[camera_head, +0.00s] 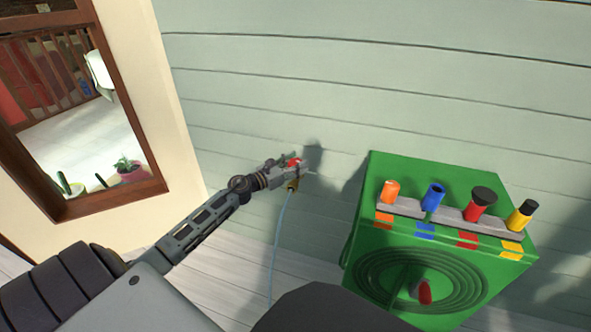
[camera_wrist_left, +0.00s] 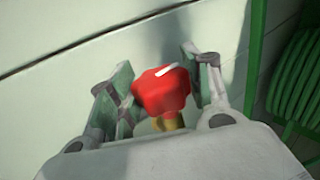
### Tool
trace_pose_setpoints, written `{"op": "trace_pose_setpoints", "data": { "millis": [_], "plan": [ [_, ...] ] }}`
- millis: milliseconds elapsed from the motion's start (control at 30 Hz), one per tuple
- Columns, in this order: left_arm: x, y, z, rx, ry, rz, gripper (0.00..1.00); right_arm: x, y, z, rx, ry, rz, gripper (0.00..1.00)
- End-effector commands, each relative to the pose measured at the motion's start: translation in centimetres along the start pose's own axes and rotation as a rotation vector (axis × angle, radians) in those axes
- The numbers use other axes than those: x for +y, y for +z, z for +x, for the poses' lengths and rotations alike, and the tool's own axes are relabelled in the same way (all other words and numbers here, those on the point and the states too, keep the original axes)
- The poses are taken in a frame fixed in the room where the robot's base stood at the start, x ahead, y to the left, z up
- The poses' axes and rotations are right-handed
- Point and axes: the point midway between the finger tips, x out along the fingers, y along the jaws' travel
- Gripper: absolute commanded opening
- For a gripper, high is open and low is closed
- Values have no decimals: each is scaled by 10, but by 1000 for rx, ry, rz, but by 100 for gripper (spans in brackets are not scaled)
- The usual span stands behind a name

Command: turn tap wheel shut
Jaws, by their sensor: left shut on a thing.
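The tap wheel (camera_head: 295,162) is red with a lobed rim and sits on a small brass tap (camera_head: 293,184) at the pale green wall. In the left wrist view the red wheel (camera_wrist_left: 161,91) carries a white mark on its top, and a bit of the brass tap (camera_wrist_left: 168,121) shows below it. My left gripper (camera_head: 291,166) is at the wall with its fingers on both sides of the wheel. In the left wrist view the gripper (camera_wrist_left: 160,88) is shut on the wheel. My right gripper is not in view.
A light blue hose (camera_head: 277,240) hangs from the tap to the floor. A green box (camera_head: 350,240) with coloured knobs and a coiled hose front stands to the right. A window (camera_head: 90,110) is at the left. Bare wall lies above the tap.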

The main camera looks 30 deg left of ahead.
Motion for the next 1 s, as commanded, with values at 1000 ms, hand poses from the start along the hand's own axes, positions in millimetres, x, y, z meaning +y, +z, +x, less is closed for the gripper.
{"op": "trace_pose_setpoints", "data": {
  "millis": [1000],
  "plan": [
    [1,1,0,0,-189,1,25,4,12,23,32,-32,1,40]
  ]
}}
